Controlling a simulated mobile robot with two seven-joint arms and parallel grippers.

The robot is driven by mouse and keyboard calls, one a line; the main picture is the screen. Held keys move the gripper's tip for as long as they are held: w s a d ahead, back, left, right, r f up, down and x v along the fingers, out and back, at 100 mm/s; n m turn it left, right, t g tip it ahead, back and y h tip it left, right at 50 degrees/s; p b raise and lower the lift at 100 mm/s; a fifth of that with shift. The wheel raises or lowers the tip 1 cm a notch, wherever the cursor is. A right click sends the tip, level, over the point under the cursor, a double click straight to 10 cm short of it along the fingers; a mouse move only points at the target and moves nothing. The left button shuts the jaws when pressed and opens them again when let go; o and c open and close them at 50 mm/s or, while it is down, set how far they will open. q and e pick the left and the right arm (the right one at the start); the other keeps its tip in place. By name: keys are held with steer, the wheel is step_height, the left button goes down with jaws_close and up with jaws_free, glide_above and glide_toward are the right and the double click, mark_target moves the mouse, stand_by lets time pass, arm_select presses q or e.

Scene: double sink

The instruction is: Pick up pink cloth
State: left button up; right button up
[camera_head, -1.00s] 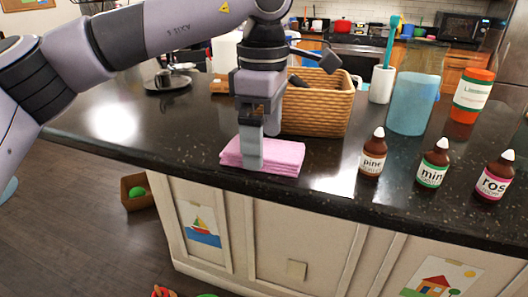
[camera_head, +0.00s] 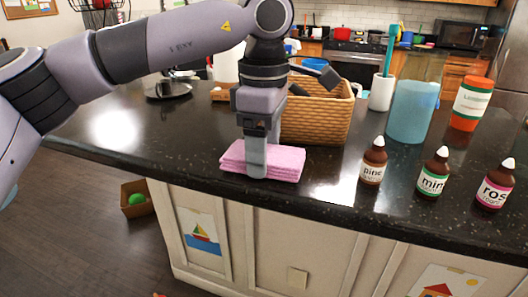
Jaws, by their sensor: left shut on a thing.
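The pink cloth (camera_head: 285,164) lies folded in a flat stack near the front edge of the dark countertop (camera_head: 130,140). My left gripper (camera_head: 256,172) comes down from above over the cloth's left-middle part, its fingers pointing down. It is shut on the cloth, which still looks flat at counter height. One finger hides the other and part of the cloth. My right gripper is not in view.
A wicker basket (camera_head: 318,118) stands right behind the cloth. Brown bottles labelled pine (camera_head: 373,166), mint (camera_head: 433,178) and rose (camera_head: 495,188) stand to the right. Behind them are a blue container (camera_head: 412,112) and an orange-capped jar (camera_head: 470,103). The counter's left part is mostly clear.

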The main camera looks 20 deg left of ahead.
arm_select(q)
step_height(320, 180, up, 20)
steer(key=p, duration=0.4)
steer(key=shift+f+p, duration=0.25)
steer(key=shift+p, duration=0.15)
steer(key=o, duration=0.4)
steer(key=shift+c, duration=1.6)
steer(key=shift+f, duration=0.1)
